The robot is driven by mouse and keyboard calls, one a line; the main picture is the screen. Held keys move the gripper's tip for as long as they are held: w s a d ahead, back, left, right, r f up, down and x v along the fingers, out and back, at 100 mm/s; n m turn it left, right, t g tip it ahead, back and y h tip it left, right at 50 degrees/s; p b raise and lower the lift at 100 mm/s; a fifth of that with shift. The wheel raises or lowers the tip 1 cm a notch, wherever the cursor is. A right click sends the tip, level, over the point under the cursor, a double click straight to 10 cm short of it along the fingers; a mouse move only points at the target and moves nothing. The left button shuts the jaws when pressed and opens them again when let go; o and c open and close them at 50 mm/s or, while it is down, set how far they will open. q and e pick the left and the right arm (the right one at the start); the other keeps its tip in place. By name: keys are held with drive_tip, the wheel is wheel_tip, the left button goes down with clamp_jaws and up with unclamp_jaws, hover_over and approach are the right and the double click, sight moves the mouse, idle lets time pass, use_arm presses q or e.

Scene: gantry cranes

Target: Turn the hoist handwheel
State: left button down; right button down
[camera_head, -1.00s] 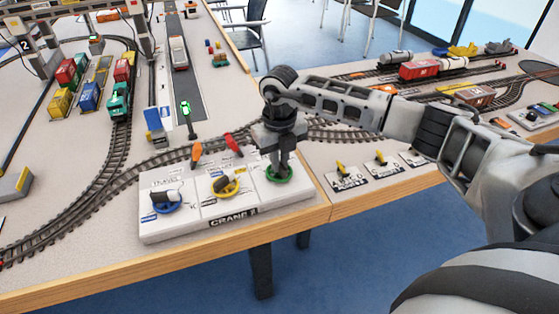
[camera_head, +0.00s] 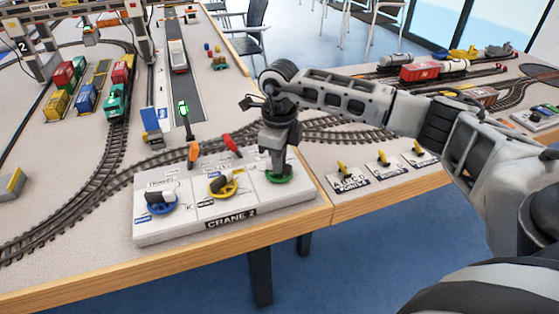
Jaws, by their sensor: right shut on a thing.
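The crane 2 control panel (camera_head: 220,211) is a pale box at the table's front edge. It carries a blue handwheel (camera_head: 161,208) at the left, a yellow handwheel (camera_head: 224,190) in the middle and a green handwheel (camera_head: 281,179) at the right. The labels are too small to read surely, so I cannot tell by text which is the hoist. My right gripper (camera_head: 278,170) points down over the green handwheel and is shut on its grip. The gripper and wrist hide most of that wheel's middle. My left gripper is not in view.
Orange and red levers (camera_head: 231,145) stand behind the panel. A row of small yellow-levered switches (camera_head: 382,160) lies to the right. Curved track (camera_head: 150,160) runs behind the panel. Containers (camera_head: 87,97) and a gantry crane (camera_head: 85,20) stand at the back left.

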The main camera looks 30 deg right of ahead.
drive_tip(key=shift+n, duration=0.3)
drive_tip(key=c, duration=1.5)
unclamp_jaws()
wheel_tip(320, 180, up, 16)
drive_tip(key=shift+r, duration=0.1)
